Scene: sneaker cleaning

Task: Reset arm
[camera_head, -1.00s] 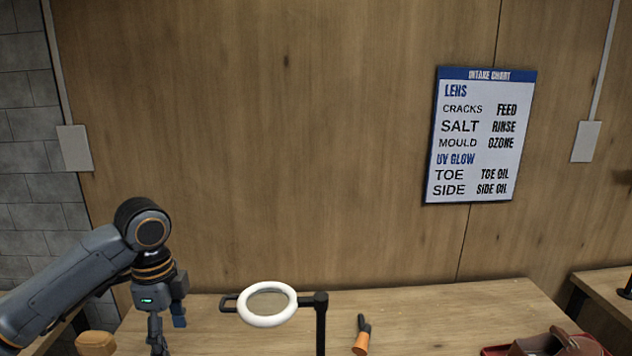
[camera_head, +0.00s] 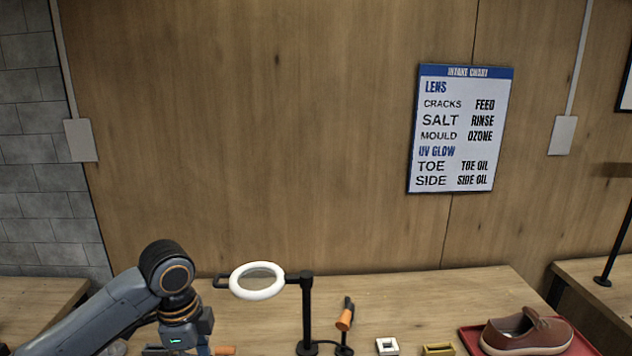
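My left arm comes in at the lower left of the head view. Its wrist points down over the left end of the wooden workbench (camera_head: 420,290). The fingers of the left gripper are cut off by the bottom edge, so I cannot see whether they are open or shut. My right gripper does not show.
A ring magnifier (camera_head: 258,281) on a black stand rises right of my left arm. An orange-and-black tool (camera_head: 345,318) stands beside it. A white square (camera_head: 387,346), a yellow block (camera_head: 438,349) and a brown shoe (camera_head: 526,333) on a red tray (camera_head: 470,336) lie farther right. An intake chart (camera_head: 461,130) hangs behind.

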